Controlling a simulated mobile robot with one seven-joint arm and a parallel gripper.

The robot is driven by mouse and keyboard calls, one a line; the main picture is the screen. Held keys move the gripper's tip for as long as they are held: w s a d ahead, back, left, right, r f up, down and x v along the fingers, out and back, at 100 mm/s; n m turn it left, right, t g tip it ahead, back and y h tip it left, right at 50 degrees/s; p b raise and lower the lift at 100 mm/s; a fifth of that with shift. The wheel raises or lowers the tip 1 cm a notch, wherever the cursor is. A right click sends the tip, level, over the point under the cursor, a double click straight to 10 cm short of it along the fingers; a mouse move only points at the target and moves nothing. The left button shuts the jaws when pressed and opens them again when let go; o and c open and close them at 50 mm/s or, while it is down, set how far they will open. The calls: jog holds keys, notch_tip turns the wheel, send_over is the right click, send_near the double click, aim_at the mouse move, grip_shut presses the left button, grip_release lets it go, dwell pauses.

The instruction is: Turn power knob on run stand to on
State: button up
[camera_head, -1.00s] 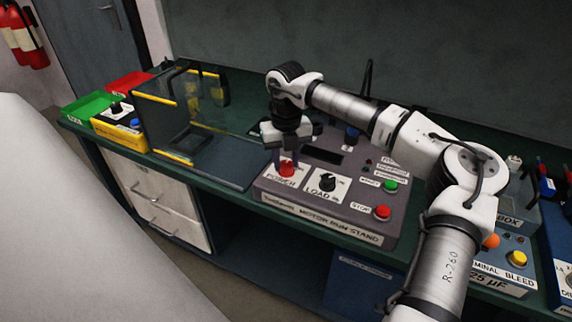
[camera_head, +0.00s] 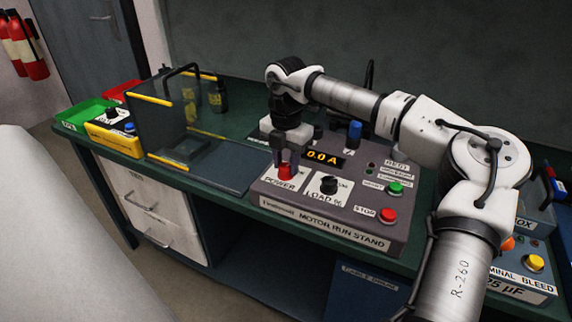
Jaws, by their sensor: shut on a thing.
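The motor run stand (camera_head: 325,236) is a grey sloped box on the green bench. Its red power knob (camera_head: 284,171) sits at the left of the panel above the POWER label (camera_head: 281,185). My gripper (camera_head: 284,161) points down over the knob and is shut on it, with a finger on either side. The jaws hide part of the knob, so its exact pointer angle cannot be read. The stand's display (camera_head: 324,158) is lit and reads 0.0 A in orange.
A black load knob (camera_head: 329,185) is close right of the power knob. Green (camera_head: 396,188) and red (camera_head: 388,215) buttons are farther right. A clear guard box (camera_head: 170,115) with yellow edges stands left. A capacitor box (camera_head: 522,283) is at the right.

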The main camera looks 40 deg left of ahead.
aim_at(286, 165)
jog(key=shift+m, duration=0.6)
jog(key=o, duration=1)
jog(key=shift+r, duration=0.1)
notch_tip(286, 165, up, 14)
jog(key=shift+f+b, duration=0.15)
jog(key=shift+b, duration=0.3)
